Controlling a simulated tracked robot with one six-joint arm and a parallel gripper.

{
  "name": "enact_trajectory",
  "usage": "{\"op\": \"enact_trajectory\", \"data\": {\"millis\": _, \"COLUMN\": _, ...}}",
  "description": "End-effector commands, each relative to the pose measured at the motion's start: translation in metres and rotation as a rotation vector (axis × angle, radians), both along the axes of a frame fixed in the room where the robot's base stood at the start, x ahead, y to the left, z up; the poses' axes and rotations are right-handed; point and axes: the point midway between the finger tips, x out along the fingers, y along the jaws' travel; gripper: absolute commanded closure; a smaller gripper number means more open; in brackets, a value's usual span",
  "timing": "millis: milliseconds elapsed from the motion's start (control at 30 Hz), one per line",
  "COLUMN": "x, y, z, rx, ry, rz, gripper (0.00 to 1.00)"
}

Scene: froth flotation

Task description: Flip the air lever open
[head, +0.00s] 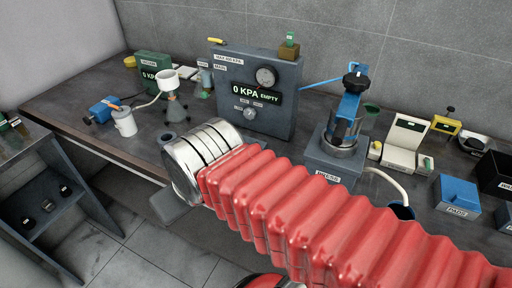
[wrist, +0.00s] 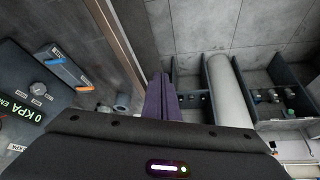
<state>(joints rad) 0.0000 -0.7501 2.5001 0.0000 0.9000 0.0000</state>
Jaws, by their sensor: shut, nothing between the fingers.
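The dark air panel (head: 285,65) stands against the wall in the head view, its display reading 0 KPA EMPTY. It also shows at the left of the wrist view (wrist: 35,62). In the head view my arm hides the panel's lower front. My gripper (wrist: 160,78) shows in the wrist view as two purple fingers, shut together and empty, apart from the panel and to its right. The head view does not show the fingers.
A flotation machine (head: 340,130) stands right of the panel. A funnel on a stand (head: 172,100) and a white jug (head: 124,121) stand left. A blue box (head: 456,195) and white devices fill the right bench. Shelves with a grey cylinder (wrist: 228,90) lie below.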

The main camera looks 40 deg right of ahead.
Motion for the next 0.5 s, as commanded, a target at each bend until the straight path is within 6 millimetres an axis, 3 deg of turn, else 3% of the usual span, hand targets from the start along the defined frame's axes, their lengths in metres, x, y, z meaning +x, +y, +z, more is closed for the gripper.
{"op": "enact_trajectory", "data": {"millis": 333, "x": 0.003, "y": -0.004, "z": 0.001, "rx": 0.013, "ry": 0.010, "rz": -0.027, "gripper": 1.00}}
{"op": "enact_trajectory", "data": {"millis": 500, "x": 0.012, "y": -0.026, "z": 0.002, "rx": 0.057, "ry": 0.045, "rz": -0.120, "gripper": 1.00}}
